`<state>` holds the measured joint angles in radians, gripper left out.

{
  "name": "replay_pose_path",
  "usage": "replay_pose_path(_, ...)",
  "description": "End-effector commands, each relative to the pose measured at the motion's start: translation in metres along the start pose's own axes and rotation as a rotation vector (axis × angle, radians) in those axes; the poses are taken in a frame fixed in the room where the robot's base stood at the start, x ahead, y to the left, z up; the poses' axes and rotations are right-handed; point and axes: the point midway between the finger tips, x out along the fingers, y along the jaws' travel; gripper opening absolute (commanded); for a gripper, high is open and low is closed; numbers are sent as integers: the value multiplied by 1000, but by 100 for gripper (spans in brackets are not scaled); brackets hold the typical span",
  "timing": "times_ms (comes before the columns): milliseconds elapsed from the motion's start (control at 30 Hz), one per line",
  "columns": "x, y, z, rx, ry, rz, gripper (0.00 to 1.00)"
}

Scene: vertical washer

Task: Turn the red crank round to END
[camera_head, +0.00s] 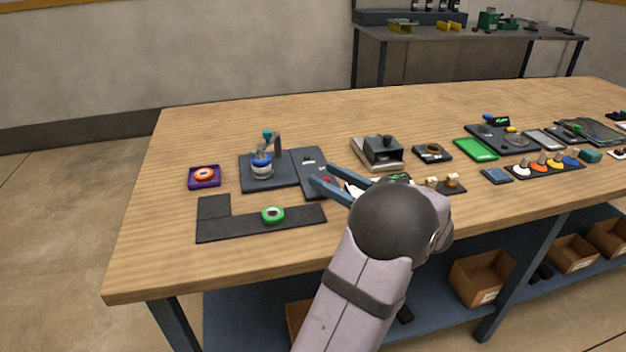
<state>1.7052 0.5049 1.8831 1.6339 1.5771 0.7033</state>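A small red part (326,181), which looks like the crank, shows on a dark panel (312,159) at the middle left of the table. It is mostly hidden by my gripper, and I cannot make out its handle or its angle. Small pale marks show on the panel, but no END label is readable. My gripper (321,174) reaches in from the lower right. Its two blue fingers are spread apart at the red part, one on its far side and one on its near side. I cannot tell whether they touch it.
Left of the panel stands a fixture with a blue-ringed cylinder (262,165). A purple block with an orange ring (204,175) sits further left. A black L-shaped mat (240,226) with a green ring (272,214) lies in front. A dark box (378,150) stands to the right.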

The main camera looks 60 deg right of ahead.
Motion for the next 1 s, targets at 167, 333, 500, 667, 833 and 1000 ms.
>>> replay_pose_path(167,-13,-12,-24,48,43,-20,39)
replay_pose_path(333,-11,-12,-25,51,48,-20,39)
replay_pose_path(500,3,-12,-25,50,48,-18,39)
replay_pose_path(667,24,-12,-26,49,48,-16,39)
replay_pose_path(833,44,-12,-27,49,48,-16,39)
replay_pose_path(1000,57,-13,-28,50,48,-19,39)
